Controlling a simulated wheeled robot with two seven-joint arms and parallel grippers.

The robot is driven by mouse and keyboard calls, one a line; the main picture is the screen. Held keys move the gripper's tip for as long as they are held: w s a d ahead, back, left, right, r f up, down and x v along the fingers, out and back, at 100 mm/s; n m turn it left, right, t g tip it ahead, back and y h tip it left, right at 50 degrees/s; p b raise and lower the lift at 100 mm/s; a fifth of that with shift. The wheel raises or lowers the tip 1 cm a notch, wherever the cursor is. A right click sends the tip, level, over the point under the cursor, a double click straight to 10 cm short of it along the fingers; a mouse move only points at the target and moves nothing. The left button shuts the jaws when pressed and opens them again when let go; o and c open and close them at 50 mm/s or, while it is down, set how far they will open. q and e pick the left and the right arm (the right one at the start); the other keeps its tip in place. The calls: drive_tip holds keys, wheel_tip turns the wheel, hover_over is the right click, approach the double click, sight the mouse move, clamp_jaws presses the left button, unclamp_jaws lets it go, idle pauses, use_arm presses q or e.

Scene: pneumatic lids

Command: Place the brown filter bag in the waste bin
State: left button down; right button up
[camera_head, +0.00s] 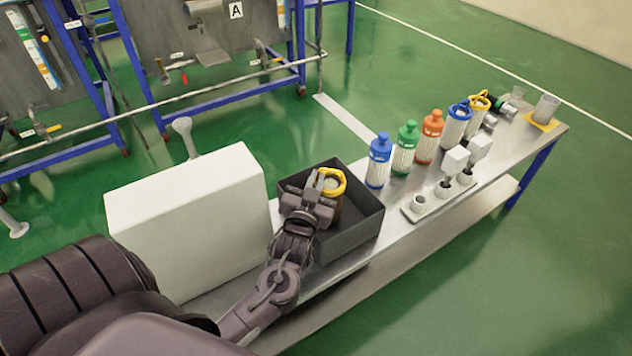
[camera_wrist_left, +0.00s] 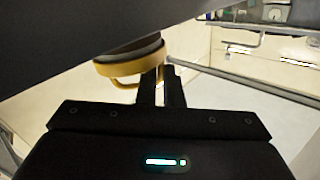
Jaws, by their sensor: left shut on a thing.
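The brown filter bag (camera_head: 337,207) has a yellow ring with a handle on top. It hangs inside the outline of the dark grey open box (camera_head: 352,233), which looks like the waste bin. My left gripper (camera_head: 319,181) is shut on the bag's yellow ring from the left side. In the left wrist view the yellow ring (camera_wrist_left: 125,68) lies against my closed fingers (camera_wrist_left: 160,88). The bag's lower part is hidden behind my gripper and the bin wall, so I cannot tell whether it touches the bin floor. My right gripper is not in view.
A white box (camera_head: 195,222) stands left of the bin. Blue (camera_head: 379,162), green (camera_head: 404,150) and orange (camera_head: 431,138) bottles stand right of it on the metal bench (camera_head: 400,242). Blue-ringed (camera_head: 456,125) and yellow-ringed bags (camera_head: 477,112) and a grey fixture (camera_head: 425,211) are farther right.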

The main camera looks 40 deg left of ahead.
use_arm(q)
drive_tip(key=c, duration=1.9)
unclamp_jaws()
drive_tip(key=shift+f, duration=0.1)
drive_tip(key=o, duration=0.3)
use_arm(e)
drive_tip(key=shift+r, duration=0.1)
use_arm(q)
drive_tip(key=shift+s+d, duration=0.1)
drive_tip(key=shift+s, duration=0.15)
drive_tip(key=p+v, duration=0.1)
drive_tip(key=v, duration=1)
drive_tip(key=shift+s, duration=0.25)
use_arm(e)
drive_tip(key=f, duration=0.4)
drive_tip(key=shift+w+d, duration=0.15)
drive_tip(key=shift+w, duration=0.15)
